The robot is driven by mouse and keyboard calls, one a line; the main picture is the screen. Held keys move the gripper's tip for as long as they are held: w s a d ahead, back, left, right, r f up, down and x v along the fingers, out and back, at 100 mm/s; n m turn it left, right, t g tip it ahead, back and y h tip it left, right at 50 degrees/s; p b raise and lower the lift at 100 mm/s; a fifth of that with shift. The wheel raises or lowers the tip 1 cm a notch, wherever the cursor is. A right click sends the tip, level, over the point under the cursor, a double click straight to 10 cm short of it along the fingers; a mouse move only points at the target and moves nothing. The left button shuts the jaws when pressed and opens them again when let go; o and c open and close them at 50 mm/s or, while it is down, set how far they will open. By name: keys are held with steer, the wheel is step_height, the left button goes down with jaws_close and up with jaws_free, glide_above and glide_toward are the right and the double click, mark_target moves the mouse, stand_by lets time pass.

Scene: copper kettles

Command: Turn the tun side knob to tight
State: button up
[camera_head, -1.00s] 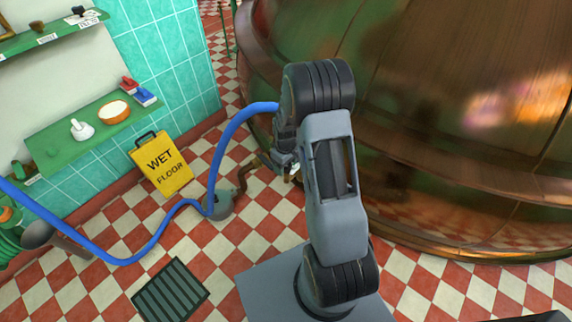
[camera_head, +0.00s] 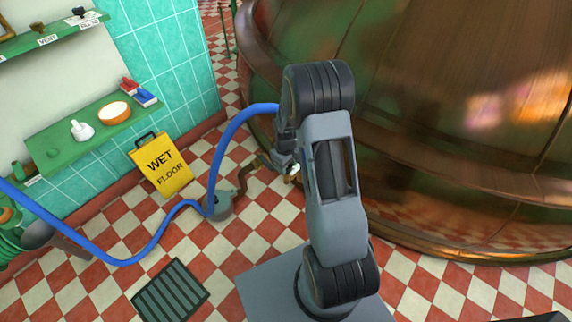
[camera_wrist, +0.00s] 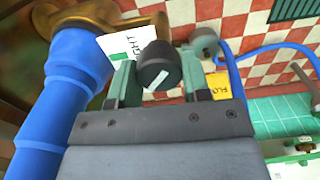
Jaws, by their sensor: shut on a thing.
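The tun side knob (camera_wrist: 158,58) is a short black cylinder with a pale mark on its face, in the wrist view. My gripper (camera_wrist: 157,72) has a green finger on each side of the knob and is shut on it. Behind the knob is a white label (camera_wrist: 112,46) with a green patch and letters reading "GHT"; the rest is covered. The copper tun (camera_head: 440,120) fills the right of the head view. There my gripper (camera_head: 284,160) is low beside the tun's left side, and I cannot make out the knob.
A thick blue hose (camera_wrist: 62,100) joins a brass pipe (camera_wrist: 90,18) close beside my gripper.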

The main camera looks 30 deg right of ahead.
steer(key=m, duration=0.5)
steer(key=shift+p, duration=0.3)
steer(key=m, duration=0.4)
steer(key=shift+d+m, duration=0.15)
steer(key=shift+m, duration=0.15)
stand_by(0.3)
steer(key=o, duration=0.9)
step_height(320, 180, up, 14)
steer(key=p, duration=0.3)
steer(key=shift+f, duration=0.1)
